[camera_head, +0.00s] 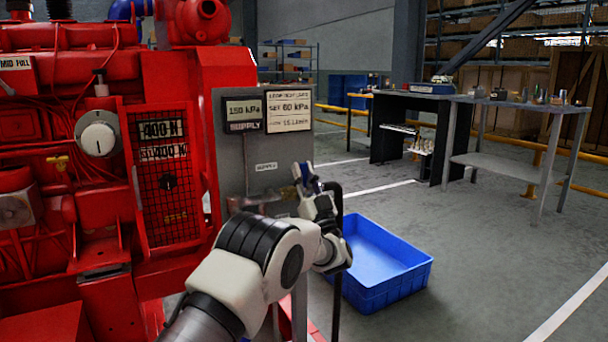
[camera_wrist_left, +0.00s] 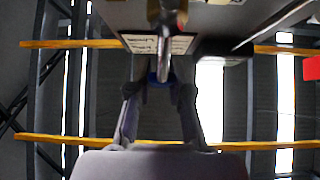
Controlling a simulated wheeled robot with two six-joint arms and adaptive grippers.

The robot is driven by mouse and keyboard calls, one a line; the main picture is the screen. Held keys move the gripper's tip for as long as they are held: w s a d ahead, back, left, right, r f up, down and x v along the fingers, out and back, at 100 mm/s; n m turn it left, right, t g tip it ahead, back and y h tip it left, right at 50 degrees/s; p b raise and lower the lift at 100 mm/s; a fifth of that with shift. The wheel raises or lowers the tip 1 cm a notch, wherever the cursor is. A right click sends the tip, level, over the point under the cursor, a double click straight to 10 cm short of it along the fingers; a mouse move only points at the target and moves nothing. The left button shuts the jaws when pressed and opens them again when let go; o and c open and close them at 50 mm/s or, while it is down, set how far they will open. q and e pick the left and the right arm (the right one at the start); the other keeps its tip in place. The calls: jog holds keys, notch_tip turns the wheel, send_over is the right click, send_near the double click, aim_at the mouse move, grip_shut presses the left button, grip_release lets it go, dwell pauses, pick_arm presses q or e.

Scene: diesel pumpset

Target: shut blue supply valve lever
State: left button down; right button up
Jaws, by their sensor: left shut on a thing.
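The blue supply valve lever (camera_head: 307,180) is a small blue piece at the right edge of the grey panel (camera_head: 232,185), near a small SUPPLY label (camera_head: 266,167). My left gripper (camera_head: 311,188) is at the lever, its arm reaching up from the bottom of the head view. In the left wrist view, the blue lever end (camera_wrist_left: 158,78) sits between the two fingertips of my left gripper (camera_wrist_left: 158,92), which is shut on it. A metal valve stem or pipe (camera_wrist_left: 166,30) stands just beyond. Most of the lever is hidden by the gripper. My right gripper is not in view.
The red pumpset (camera_head: 90,200) fills the left side. Signs on the panel include 150 kPa SUPPLY (camera_head: 246,112) and SET 60 kPa (camera_head: 290,113). A blue crate (camera_head: 400,285) lies on the floor, right of my arm. A workbench (camera_head: 520,105) stands farther back; floor between is clear.

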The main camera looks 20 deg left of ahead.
pick_arm(q)
jog(key=c, duration=1)
grip_release()
jog(key=shift+a, duration=0.1)
jog(key=shift+c, duration=0.2)
jog(key=v, duration=1.2)
